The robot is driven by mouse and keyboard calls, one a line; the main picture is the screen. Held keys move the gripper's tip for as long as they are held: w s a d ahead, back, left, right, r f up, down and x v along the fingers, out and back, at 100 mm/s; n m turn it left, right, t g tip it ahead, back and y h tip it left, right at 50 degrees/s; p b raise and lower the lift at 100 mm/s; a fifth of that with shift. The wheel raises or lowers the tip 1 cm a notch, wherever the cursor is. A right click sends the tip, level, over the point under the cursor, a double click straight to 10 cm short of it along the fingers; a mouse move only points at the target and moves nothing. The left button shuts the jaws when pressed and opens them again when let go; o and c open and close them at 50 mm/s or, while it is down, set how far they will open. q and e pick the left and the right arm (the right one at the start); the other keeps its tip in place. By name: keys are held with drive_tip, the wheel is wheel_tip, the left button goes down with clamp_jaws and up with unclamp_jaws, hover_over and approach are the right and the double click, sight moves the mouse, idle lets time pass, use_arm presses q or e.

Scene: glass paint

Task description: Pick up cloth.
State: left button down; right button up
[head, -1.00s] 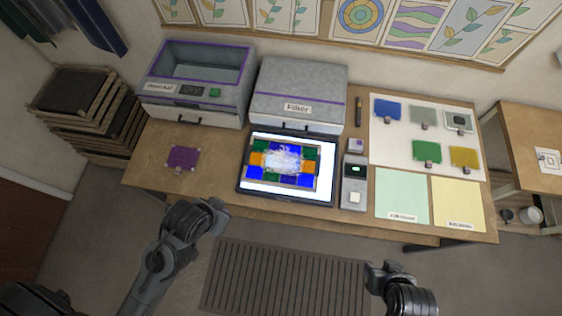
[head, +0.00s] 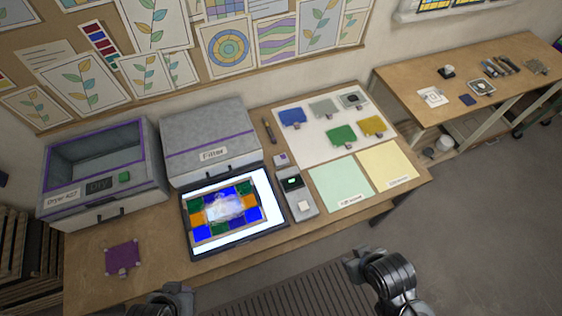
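Several flat coloured squares with small tabs could be cloths or samples; I cannot tell which. A purple square (head: 122,257) lies at the left front of the table. Blue (head: 292,117), grey (head: 323,109), green (head: 341,135) and yellow (head: 372,126) ones lie on a white sheet. A whitish patch (head: 224,208) covers the middle of a coloured glass panel (head: 192,217); its material is unclear. My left gripper (head: 170,298) is at the bottom edge, partly cut off. My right gripper (head: 354,264) is in front of the table. Neither touches any square, and their finger gaps are unclear.
The panel lies on a lit black-framed tablet (head: 262,190). Behind stand a dryer box (head: 88,200) and a filter box (head: 212,157). A grey device (head: 302,203) is right of the tablet. A side table (head: 440,95) at right holds small items, including a dark blue square (head: 467,99).

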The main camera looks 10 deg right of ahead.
use_arm(q)
drive_tip(key=c, duration=1.8)
unclamp_jaws()
drive_tip(key=o, duration=1.7)
drive_tip(key=shift+d, duration=0.1)
